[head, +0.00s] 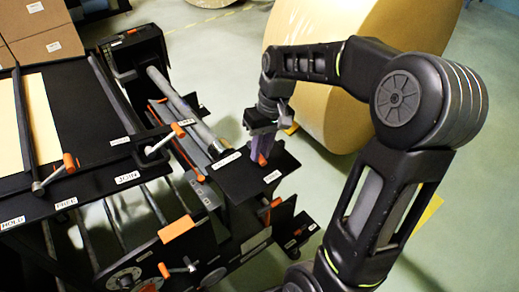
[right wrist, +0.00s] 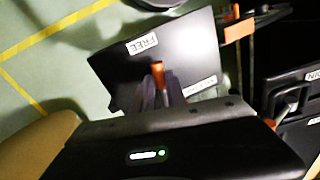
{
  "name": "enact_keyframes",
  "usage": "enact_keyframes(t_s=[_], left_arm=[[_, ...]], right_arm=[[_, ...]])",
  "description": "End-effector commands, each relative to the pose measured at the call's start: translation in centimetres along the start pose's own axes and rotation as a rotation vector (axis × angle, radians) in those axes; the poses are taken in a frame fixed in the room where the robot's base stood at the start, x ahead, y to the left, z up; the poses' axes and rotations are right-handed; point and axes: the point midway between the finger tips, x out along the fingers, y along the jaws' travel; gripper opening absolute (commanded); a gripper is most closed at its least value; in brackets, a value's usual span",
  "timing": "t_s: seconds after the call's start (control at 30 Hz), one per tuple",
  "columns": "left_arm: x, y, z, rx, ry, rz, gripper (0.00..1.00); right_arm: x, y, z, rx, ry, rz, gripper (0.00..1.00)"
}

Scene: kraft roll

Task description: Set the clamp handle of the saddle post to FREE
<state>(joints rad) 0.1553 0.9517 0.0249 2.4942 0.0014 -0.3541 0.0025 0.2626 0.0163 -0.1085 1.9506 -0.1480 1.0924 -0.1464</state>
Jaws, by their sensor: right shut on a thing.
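The clamp handle's orange grip (head: 262,160) stands over a black plate (head: 240,182) on the saddle post. My right gripper (head: 261,150) is shut on it from above. In the right wrist view the orange grip (right wrist: 157,72) shows between the fingers. A FREE label (right wrist: 142,43) lies on the plate (right wrist: 185,45), just above and left of the grip there. A second label (right wrist: 200,86) lies to the right and is too blurred to read. The handle's lower part is hidden by the fingers. My left gripper is not in view.
A large kraft roll (head: 310,50) stands behind my right arm. To the left is a black machine table (head: 95,140) with other orange-tipped handles (head: 69,162) and labels. Below the plate are an orange-tipped crank (head: 165,270) and a dial (head: 125,280). Green floor is free at the right.

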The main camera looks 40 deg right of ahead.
Motion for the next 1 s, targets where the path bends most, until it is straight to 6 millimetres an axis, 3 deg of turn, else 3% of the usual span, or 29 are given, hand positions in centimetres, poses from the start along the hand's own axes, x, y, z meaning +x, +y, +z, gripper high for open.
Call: enact_keyframes(t_s=[0.3,0.8,0.83,1.0], left_arm=[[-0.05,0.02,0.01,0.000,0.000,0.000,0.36],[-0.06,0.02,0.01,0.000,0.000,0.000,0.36],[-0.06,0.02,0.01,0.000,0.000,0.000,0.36],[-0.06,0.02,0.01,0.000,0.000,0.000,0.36]], right_arm=[[-0.09,0.27,-0.15,-0.137,-0.025,0.002,0.00],[-0.12,0.30,-0.16,-0.160,-0.029,0.002,0.00],[-0.12,0.31,-0.16,-0.160,-0.029,0.003,0.20],[-0.10,0.29,-0.14,-0.159,-0.030,0.002,0.34]])
